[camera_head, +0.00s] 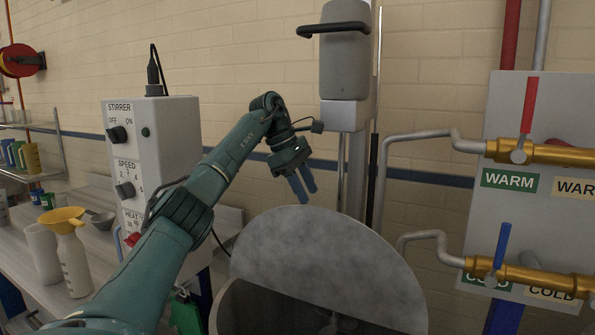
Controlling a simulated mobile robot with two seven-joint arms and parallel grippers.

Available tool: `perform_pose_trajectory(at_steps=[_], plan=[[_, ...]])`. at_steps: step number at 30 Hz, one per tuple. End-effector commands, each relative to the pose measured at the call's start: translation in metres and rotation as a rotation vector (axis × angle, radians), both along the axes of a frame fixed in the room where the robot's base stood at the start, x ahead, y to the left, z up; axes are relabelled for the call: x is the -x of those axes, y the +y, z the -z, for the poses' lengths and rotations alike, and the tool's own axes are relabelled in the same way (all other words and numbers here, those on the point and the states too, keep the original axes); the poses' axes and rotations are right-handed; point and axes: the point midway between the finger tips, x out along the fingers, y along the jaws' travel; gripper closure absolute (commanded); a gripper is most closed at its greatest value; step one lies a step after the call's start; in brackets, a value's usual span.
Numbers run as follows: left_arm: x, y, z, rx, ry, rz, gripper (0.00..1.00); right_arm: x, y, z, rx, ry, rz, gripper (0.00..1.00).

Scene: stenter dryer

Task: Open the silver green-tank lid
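The silver lid (325,262) is a grey, half-round metal plate at the bottom centre. Its curved edge is up, and the dark inside of the tank (262,312) shows below its straight edge. It looks tilted up, though its hinge is not clear. The tank's outside is mostly out of frame. My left gripper (305,194) has blue fingers pointing down, just above the lid's upper edge in the picture. The fingers are a little apart with nothing between them. Whether they touch the lid cannot be told, but a gap seems to show. My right gripper is not in view.
A grey stirrer motor (345,60) on a post stands behind the lid. A control box (150,150) is at the left, beside a bench with a yellow funnel on a bottle (75,265). Pipes and a valve panel (545,125) are at the right.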

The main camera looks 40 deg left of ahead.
Motion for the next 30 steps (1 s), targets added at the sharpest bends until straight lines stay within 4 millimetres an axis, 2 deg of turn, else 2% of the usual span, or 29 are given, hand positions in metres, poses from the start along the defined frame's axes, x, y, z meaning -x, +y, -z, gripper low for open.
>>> perform_pose_trajectory(at_steps=[1,3,9,30], plan=[[0.003,0.003,-0.012,0.000,-0.005,-0.002,0.66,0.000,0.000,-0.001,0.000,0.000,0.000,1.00],[0.007,0.007,-0.023,0.000,-0.005,-0.002,0.66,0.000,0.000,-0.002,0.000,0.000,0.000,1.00],[0.013,0.012,-0.042,0.000,-0.005,-0.002,0.66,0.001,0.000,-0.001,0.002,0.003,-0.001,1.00],[0.014,0.014,-0.045,0.000,-0.005,-0.001,0.66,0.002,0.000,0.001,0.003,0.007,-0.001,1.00]])
